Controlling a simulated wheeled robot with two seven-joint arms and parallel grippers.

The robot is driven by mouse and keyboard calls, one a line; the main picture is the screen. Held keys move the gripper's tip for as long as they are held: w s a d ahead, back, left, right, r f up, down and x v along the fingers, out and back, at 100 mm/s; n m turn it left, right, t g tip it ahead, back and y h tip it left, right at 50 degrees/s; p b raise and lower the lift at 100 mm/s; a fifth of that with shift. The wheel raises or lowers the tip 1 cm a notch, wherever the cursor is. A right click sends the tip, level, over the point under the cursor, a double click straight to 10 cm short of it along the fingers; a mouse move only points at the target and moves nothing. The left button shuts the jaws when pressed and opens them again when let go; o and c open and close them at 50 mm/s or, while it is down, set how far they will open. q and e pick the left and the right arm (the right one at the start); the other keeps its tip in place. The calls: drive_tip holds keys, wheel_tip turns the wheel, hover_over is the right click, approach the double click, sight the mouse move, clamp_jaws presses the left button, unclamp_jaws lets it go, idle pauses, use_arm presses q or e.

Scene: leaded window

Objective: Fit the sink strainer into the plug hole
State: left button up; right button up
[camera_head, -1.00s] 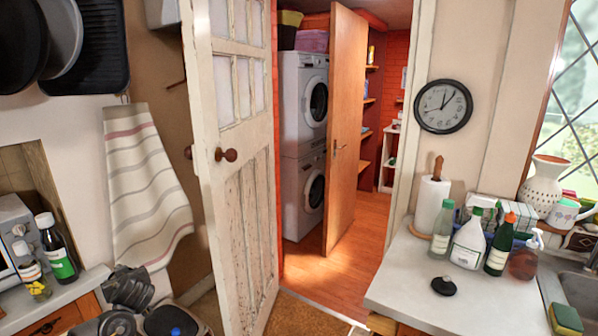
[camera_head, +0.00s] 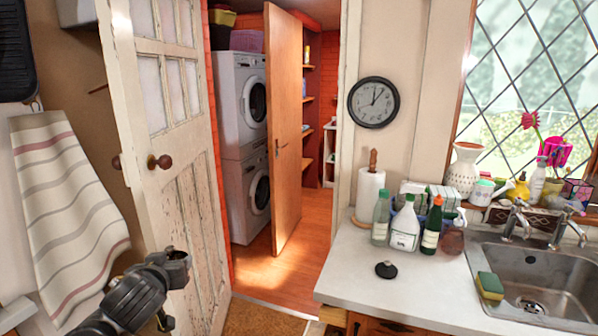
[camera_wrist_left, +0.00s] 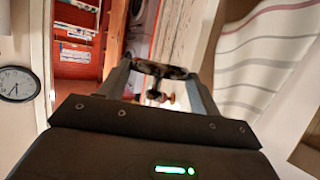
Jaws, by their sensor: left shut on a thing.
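My left gripper (camera_head: 177,262) is raised at the lower left in the head view, in front of the open door. The left wrist view shows its fingers (camera_wrist_left: 163,84) shut on a thin, dark, round-edged thing seen nearly edge-on, apparently the sink strainer (camera_wrist_left: 160,70). It is held clear of any surface, and its details are too small to tell. The steel sink (camera_head: 495,262) is at the right, with the plug hole (camera_head: 531,304) in its floor near the bottom edge of the view. My gripper is far left of it. My right gripper is not in view.
A black round thing with a knob (camera_head: 386,270) lies on the white counter (camera_head: 345,280). Several bottles, including a white one (camera_head: 405,226), stand behind it. A sponge (camera_head: 489,286) sits at the sink's left edge; taps (camera_head: 515,220) stand behind the basin. The counter's front is clear.

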use_arm(q)
drive_tip(key=s+d+r+m+h, duration=0.2)
drive_tip(key=s+d+r+h, duration=0.1)
drive_tip(key=d, duration=0.5)
drive_tip(key=shift+s+r+m, duration=0.3)
drive_tip(key=shift+s+r, duration=0.3)
drive_tip(key=shift+s, duration=0.15)
idle(0.5)
